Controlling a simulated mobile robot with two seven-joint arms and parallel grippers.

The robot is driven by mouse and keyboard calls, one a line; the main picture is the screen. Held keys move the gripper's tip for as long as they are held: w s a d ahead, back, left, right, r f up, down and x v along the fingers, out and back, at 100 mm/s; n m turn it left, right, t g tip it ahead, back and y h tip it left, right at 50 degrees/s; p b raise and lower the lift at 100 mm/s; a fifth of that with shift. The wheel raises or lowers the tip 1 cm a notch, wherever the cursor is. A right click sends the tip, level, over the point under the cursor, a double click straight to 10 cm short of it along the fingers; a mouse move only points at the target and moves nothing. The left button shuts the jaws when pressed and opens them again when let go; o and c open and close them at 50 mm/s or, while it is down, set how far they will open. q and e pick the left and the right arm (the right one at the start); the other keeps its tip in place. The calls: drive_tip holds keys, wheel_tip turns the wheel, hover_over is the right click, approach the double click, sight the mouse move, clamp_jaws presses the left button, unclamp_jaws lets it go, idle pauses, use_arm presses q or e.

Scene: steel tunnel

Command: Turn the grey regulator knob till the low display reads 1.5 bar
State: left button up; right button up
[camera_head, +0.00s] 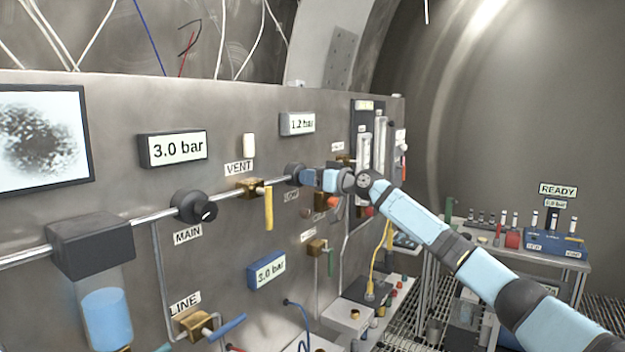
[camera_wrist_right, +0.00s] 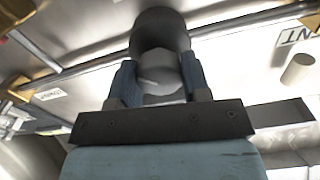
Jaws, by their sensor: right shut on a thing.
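The grey regulator knob (camera_wrist_right: 160,85) sits between the two blue fingers of my right gripper (camera_wrist_right: 158,92) in the right wrist view, with its dark round body (camera_wrist_right: 160,32) beyond. In the head view my right gripper (camera_head: 308,177) is shut on this knob at the panel, beside the LOW label (camera_head: 291,197). The fingers hide most of the knob there; its dark body (camera_head: 294,173) shows at their left. The low display (camera_head: 298,124) above reads 1.2 bar. My left gripper is not in view.
The black MAIN knob (camera_head: 194,207) and the VENT valve's yellow handle (camera_head: 268,207) are to the left on the pipe. Other displays (camera_head: 177,148) (camera_head: 266,271) read 3.0 bar. A blue LINE handle (camera_head: 226,326) is lower left. A bench (camera_head: 575,261) stands at right.

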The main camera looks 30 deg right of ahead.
drive_tip(key=m+p, duration=0.1)
drive_tip(key=m, duration=0.1)
drive_tip(key=shift+r+m, duration=0.1)
drive_tip(key=shift+m, duration=0.2)
drive_tip(key=shift+m+p, duration=0.9)
drive_tip(key=shift+m, duration=0.5)
drive_tip(key=o, duration=0.9)
drive_tip(key=b+v, duration=0.3)
drive_tip(key=v, duration=1)
drive_tip(key=shift+s+d, duration=0.2)
drive_tip(key=shift+s, duration=0.15)
